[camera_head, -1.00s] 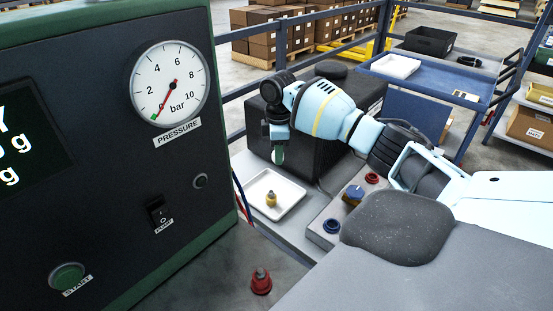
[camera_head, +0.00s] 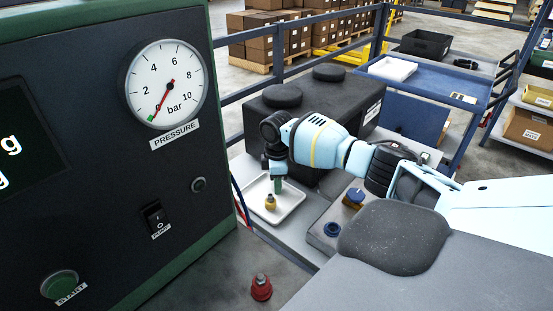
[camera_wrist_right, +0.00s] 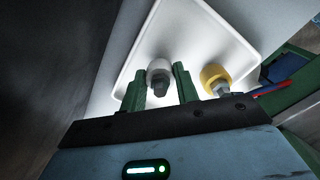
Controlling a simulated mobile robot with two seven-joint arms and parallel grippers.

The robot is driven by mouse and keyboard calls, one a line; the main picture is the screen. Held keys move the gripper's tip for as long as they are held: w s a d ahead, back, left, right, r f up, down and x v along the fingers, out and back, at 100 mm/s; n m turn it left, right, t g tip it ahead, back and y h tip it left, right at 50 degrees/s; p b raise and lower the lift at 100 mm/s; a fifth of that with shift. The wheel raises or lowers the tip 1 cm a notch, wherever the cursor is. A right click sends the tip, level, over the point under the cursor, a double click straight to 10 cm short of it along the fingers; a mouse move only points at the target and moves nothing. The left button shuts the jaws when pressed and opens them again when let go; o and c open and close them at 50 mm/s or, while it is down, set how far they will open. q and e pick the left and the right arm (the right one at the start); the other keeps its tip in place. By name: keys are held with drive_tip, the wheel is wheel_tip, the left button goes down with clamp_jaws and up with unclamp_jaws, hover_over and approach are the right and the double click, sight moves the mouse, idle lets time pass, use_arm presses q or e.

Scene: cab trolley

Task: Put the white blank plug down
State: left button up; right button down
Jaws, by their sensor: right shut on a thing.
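My right gripper (camera_head: 278,185) hangs low over the white tray (camera_head: 291,207), just behind the yellow plug (camera_head: 270,202). In the right wrist view the white blank plug (camera_wrist_right: 159,70) sits between the two green fingers of the gripper (camera_wrist_right: 160,88), which are shut on it. Its grey stem points toward the wrist camera. The tray (camera_wrist_right: 160,30) fills the background behind it, and the yellow plug (camera_wrist_right: 214,78) stands close to the right finger. I cannot tell whether the white plug touches the tray. In the head view it is hidden. My left gripper is not in view.
A black box (camera_head: 312,115) stands behind the tray. The dark gauge panel (camera_head: 95,180) borders the left. A red plug (camera_head: 261,288) sits lower down, in front.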

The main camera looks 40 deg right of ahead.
drive_tip(key=shift+f, duration=0.1)
drive_tip(key=c, duration=1.1)
unclamp_jaws()
drive_tip(key=shift+o, duration=0.2)
wheel_tip(320, 180, up, 12)
drive_tip(key=shift+r+p, duration=0.2)
drive_tip(key=shift+p, duration=0.25)
